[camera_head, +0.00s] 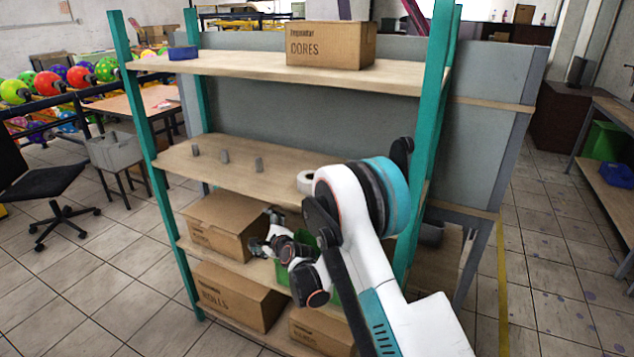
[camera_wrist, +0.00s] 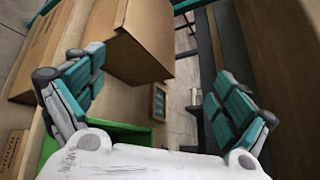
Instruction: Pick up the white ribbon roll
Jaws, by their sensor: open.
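The white ribbon roll (camera_head: 305,182) lies on the middle shelf (camera_head: 240,160) of the teal-posted rack, near its right end. My arm hides part of the roll in the head view, and I cannot make it out in the wrist view. My gripper (camera_head: 266,231) is below and left of the roll in the picture, at the level of the lower shelf, by a cardboard box (camera_head: 222,222). In the wrist view my gripper (camera_wrist: 160,78) has its teal-padded fingers wide apart, with nothing between them.
Several small grey pieces (camera_head: 224,157) stand on the middle shelf. A green bin (camera_wrist: 125,137) and a cardboard box (camera_wrist: 145,38) are close to the fingers in the wrist view. The top shelf holds a CORES box (camera_head: 331,45) and a blue tray (camera_head: 183,53).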

